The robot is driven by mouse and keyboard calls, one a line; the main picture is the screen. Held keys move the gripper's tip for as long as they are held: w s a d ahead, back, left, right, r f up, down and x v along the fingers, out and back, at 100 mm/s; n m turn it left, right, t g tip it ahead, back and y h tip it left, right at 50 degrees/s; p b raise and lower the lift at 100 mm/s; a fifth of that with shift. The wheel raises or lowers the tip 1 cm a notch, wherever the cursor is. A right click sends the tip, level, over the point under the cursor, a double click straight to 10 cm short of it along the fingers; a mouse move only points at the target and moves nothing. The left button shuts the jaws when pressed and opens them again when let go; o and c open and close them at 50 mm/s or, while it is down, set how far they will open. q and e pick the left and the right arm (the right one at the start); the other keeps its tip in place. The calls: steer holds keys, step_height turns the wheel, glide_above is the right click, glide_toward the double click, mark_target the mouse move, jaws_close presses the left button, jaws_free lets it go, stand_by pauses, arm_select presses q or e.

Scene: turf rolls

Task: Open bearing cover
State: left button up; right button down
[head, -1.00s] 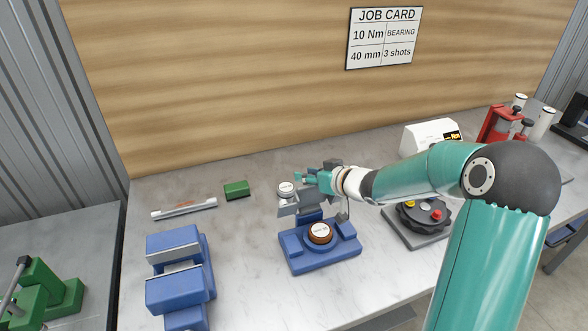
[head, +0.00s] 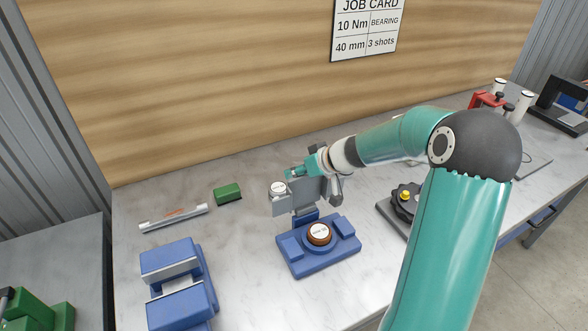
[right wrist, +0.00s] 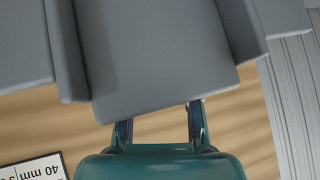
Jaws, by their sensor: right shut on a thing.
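The blue bearing housing (head: 330,258) stands on the bench in the head view, with a brown ring and white-faced bearing (head: 319,233) exposed in its middle. The grey bearing cover (head: 300,202) stands raised, roughly upright, at the housing's back edge. A white-topped knob (head: 278,188) sticks out at its left. My right gripper (head: 297,172) is at the cover's upper part, behind the knob, shut on the cover; the exact grip is partly hidden. In the right wrist view the grey cover (right wrist: 165,60) fills the top, with the gripper's fingers (right wrist: 159,115) at its edge. My left gripper is out of view.
A blue block fixture (head: 180,295) stands to the left. A green block (head: 228,193) and a grey bar tool (head: 173,218) lie behind it. A dark round fixture (head: 402,203) is at the right, partly behind my arm. The job card (head: 366,28) hangs on the wall.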

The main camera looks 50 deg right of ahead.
steer(key=shift+s+f, duration=0.3)
steer(key=shift+f, duration=0.25)
steer(key=c, duration=0.9)
jaws_free()
steer(key=shift+s, duration=0.1)
steer(key=shift+o, duration=0.4)
steer(key=shift+d, duration=0.1)
steer(key=shift+w, duration=0.2)
steer(key=shift+v, duration=0.75)
steer(key=v, duration=1)
steer(key=shift+s+r, duration=0.2)
